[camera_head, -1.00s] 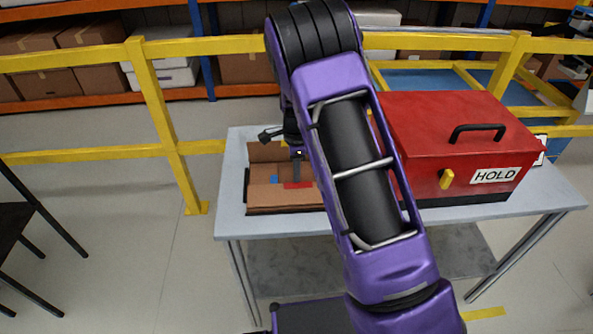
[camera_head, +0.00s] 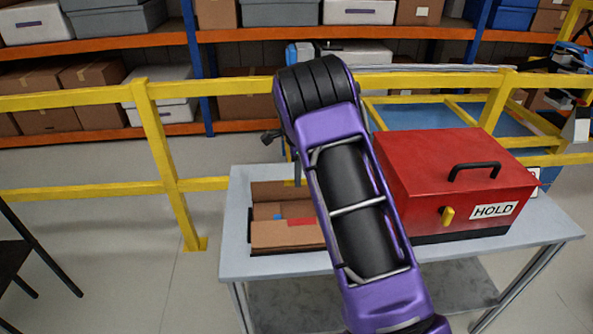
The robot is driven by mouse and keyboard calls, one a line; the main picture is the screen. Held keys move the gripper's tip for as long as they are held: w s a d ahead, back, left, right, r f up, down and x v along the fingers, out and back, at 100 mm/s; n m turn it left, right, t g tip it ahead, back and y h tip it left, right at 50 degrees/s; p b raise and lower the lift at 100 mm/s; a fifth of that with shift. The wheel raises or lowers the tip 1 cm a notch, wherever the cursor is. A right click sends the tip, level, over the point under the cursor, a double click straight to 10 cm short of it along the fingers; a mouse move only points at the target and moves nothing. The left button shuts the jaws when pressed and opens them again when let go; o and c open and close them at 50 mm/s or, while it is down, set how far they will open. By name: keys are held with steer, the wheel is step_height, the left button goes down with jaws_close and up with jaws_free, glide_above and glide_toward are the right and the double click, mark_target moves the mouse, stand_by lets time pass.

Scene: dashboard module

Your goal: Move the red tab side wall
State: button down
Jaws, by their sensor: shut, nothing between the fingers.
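An open brown cardboard box (camera_head: 277,237) sits on the left part of the grey table. A red tab (camera_head: 300,222) shows on its near side wall, and a small blue patch (camera_head: 278,217) lies to the left of it. My arm hides the right end of the box. My gripper (camera_head: 297,175) shows only in part beside my purple arm, above the back of the box. It is shut and empty, apart from the red tab.
A red case (camera_head: 420,185) with a black handle, a yellow latch and a HOLD label fills the table's right side. A yellow railing (camera_head: 230,87) runs behind the table. Shelves with boxes stand at the back.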

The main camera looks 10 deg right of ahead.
steer(key=w+r, duration=0.1)
steer(key=w, duration=0.1)
step_height(320, 180, up, 6)
steer(key=t+b, duration=0.2)
steer(key=b, duration=0.1)
glide_above(302, 221)
steer(key=w, duration=0.4)
steer(key=s+t+b, duration=0.2)
steer(key=s, duration=0.7)
steer(key=b+x, duration=0.3)
steer(key=x, duration=0.9)
steer(key=shift+w+f+b, duration=0.2)
steer(key=shift+b, duration=0.15)
